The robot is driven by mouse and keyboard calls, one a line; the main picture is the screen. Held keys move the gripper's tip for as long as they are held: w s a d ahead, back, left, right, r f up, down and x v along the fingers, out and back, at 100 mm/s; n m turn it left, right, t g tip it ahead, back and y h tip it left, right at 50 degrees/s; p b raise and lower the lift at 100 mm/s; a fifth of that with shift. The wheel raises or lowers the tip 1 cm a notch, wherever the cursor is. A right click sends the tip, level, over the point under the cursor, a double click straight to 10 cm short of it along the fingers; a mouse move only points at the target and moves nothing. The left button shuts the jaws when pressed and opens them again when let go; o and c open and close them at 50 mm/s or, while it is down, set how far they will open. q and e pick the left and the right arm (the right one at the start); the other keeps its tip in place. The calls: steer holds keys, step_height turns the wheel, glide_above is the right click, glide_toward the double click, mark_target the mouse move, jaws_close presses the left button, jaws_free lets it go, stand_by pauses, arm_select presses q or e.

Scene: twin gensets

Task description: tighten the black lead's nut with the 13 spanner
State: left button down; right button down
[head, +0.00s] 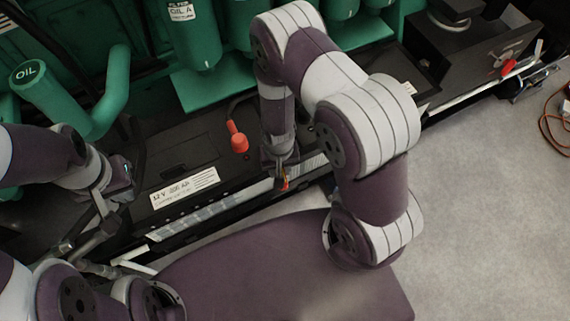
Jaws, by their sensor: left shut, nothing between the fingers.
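The black battery (185,150) with a white 12 V label (185,187) lies in the middle left. A red-booted terminal (238,139) shows on top. My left gripper (76,238) is at the battery's left end, its fingers together and seemingly empty, pointing down-left. My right gripper (281,172) points down at the battery's right front edge. A small red and yellow piece shows at its tip; I cannot tell what it is or whether it is held. I cannot make out the 13 spanner, the black lead or its nut.
Green engine parts, with an OIL filler (28,75) and an oil filter (188,35), stand behind the battery. A metal rail (215,222) runs along its front. Another black unit (475,45) with a red piece (509,67) is at upper right. Grey floor (490,190) is clear at right, except for an orange cable (549,130).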

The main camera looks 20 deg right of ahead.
steer(key=shift+w+a+m, duration=0.15)
steer(key=shift+a+m, duration=0.15)
steer(key=shift+a, duration=0.05)
steer(key=shift+w+a+m+p, duration=0.2)
steer(key=shift+a+m+p, duration=0.25)
steer(key=shift+a, duration=0.1)
steer(key=shift+w+a+m+p, duration=0.15)
steer(key=shift+a+m+p, duration=0.15)
steer(key=shift+a+m, duration=0.2)
